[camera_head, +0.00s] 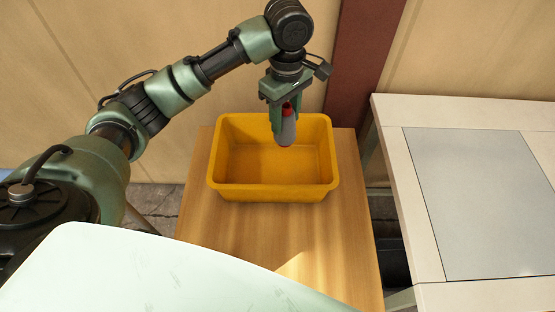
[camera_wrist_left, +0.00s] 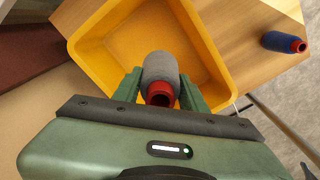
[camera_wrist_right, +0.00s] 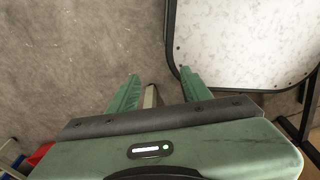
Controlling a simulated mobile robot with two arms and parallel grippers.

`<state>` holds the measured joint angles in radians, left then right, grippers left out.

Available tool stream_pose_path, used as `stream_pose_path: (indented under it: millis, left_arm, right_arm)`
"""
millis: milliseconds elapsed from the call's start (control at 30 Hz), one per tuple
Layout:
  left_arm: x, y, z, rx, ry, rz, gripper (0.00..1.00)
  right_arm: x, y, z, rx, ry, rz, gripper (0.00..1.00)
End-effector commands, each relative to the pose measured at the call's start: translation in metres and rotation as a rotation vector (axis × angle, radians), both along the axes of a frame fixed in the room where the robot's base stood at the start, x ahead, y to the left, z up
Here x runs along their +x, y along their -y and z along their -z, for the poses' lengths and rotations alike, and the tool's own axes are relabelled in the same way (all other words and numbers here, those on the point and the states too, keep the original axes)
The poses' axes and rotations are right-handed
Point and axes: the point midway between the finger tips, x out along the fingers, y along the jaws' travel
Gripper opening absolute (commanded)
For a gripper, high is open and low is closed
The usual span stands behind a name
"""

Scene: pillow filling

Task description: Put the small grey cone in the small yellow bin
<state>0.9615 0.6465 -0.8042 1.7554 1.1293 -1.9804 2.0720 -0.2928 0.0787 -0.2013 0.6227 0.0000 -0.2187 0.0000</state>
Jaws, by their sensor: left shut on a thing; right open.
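The small grey cone (camera_head: 288,131), with a red end, is held between the fingers of my left gripper (camera_head: 281,124). It hangs upright over the small yellow bin (camera_head: 230,190), seemingly within the bin's outline. In the left wrist view the grey cone (camera_wrist_left: 161,70) sits between the green fingers, its red end towards the gripper, with the yellow bin (camera_wrist_left: 205,50) behind it. The visible bin floor looks empty. My right gripper (camera_wrist_right: 160,74) is open and empty, seen only in its wrist view above the grey floor.
The bin stands on a wooden table (camera_head: 350,230). A blue cone with a red end (camera_wrist_left: 283,42) lies on that wood beside the bin. A pale table with a grey panel (camera_head: 480,200) stands at the right. My pale body covers the table's near part.

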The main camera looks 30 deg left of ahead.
Motion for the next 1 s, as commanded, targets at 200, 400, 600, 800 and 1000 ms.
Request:
stream_pose_path:
  millis: [200,400,600,800,1000]
  left_arm:
    - [-0.002,-0.001,0.057,0.004,-0.007,-0.002,0.0]
    - [-0.002,-0.001,0.109,0.003,-0.004,-0.002,0.0]
    - [-0.001,0.0,0.139,0.002,-0.002,0.0,0.0]
    - [-0.002,0.0,0.16,0.003,-0.004,0.0,0.0]
    - [-0.001,0.0,0.184,0.002,-0.002,0.0,0.0]
  right_arm:
    - [-0.018,0.012,-0.005,-0.015,-0.027,0.002,0.49]
    - [-0.015,0.011,-0.009,-0.014,-0.022,0.002,0.49]
    - [-0.006,0.0,-0.012,0.0,-0.008,0.003,0.49]
    - [-0.005,-0.007,-0.013,0.008,-0.006,0.001,0.49]
    - [-0.005,-0.005,-0.015,0.006,-0.006,0.0,0.49]
